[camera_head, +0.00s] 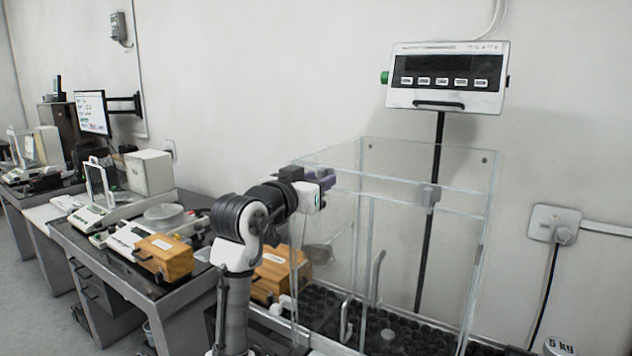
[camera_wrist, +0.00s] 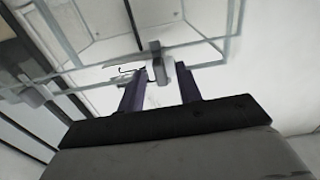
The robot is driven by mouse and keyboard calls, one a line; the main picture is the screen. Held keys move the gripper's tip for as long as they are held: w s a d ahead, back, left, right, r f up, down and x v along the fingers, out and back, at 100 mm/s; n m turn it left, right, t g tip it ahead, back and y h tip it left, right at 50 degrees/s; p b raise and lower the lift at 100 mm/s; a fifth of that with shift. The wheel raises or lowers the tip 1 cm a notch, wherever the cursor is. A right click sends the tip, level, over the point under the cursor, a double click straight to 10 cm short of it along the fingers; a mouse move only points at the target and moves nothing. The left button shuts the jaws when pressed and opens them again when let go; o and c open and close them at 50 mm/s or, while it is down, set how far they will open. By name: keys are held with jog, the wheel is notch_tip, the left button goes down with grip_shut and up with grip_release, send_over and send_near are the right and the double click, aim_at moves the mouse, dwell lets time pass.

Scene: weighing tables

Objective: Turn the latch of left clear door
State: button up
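The clear enclosure (camera_head: 395,240) has see-through panels and doors with pale edges. In the wrist view, a grey latch block (camera_wrist: 158,64) shows on a clear rail, beyond and between my fingertips, with no clear contact. My gripper (camera_wrist: 162,72) has two dark purple fingers spread apart with nothing held. In the head view, my gripper (camera_head: 328,178) is at the enclosure's upper left edge; its fingertips are small there. Pale door handles (camera_head: 376,277) stand low on the panels.
A scale display (camera_head: 447,78) stands on a black pole behind the enclosure. Wooden boxes (camera_head: 165,257) and balances stand on the tables at left. A wall outlet (camera_head: 553,223) with a cable is at right. Dark round weights (camera_head: 400,325) fill the enclosure's base.

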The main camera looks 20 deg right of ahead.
jog(key=b+v, duration=0.4)
jog(key=v, duration=0.9)
jog(key=shift+s+a, duration=0.25)
